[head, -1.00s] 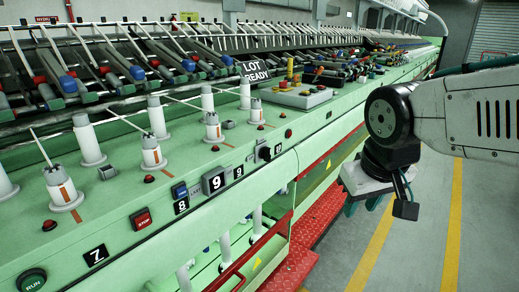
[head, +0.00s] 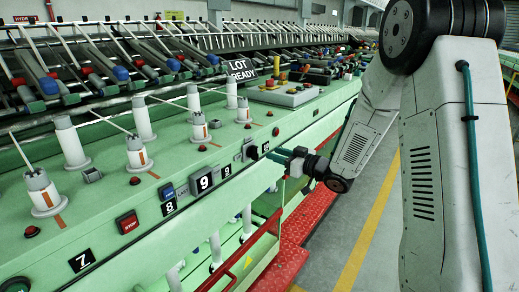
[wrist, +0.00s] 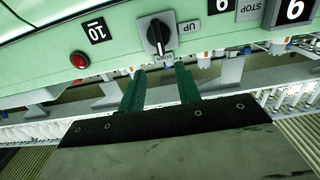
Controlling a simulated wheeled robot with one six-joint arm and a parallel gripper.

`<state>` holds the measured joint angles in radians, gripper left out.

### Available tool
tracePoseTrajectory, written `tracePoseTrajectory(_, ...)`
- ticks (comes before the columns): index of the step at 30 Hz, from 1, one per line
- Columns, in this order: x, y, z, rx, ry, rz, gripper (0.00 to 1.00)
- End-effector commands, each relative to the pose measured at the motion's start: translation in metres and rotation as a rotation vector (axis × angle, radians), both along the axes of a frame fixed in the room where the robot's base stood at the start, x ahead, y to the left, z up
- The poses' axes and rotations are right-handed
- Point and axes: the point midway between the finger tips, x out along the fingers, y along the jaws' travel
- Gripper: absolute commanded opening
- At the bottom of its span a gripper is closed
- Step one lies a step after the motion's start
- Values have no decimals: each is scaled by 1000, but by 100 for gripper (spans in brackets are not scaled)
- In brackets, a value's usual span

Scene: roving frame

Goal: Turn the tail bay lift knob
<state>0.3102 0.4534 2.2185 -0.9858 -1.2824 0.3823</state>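The black lift knob (head: 253,153) sits on the green front panel of the machine, beside the "10" plate. In the wrist view the knob (wrist: 158,36) is a round black dial with a raised grip bar, between an upside-down "10" plate (wrist: 96,30) and an upside-down "UP" label (wrist: 188,27). A pale mark shows on its grip bar. My gripper (head: 277,156) is in front of the panel, just right of the knob. In the wrist view its two teal fingers (wrist: 160,75) are apart with nothing between them, pointing toward the knob and short of it.
A red button (wrist: 80,60) is near the knob in the wrist view. Number plates and a red stop button (head: 128,222) line the panel. White bobbins (head: 70,142) stand on the ledge above. A red step (head: 290,240) runs below; the floor right of it is clear.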

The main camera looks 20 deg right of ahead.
Motion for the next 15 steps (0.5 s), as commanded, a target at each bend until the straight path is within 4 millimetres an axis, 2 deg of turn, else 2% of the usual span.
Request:
tracePoseTrajectory(5, 12, 11, -1, 13, -10, 18, 33)
tracePoseTrajectory(15, 53, 41, 0, 12, -10, 15, 33)
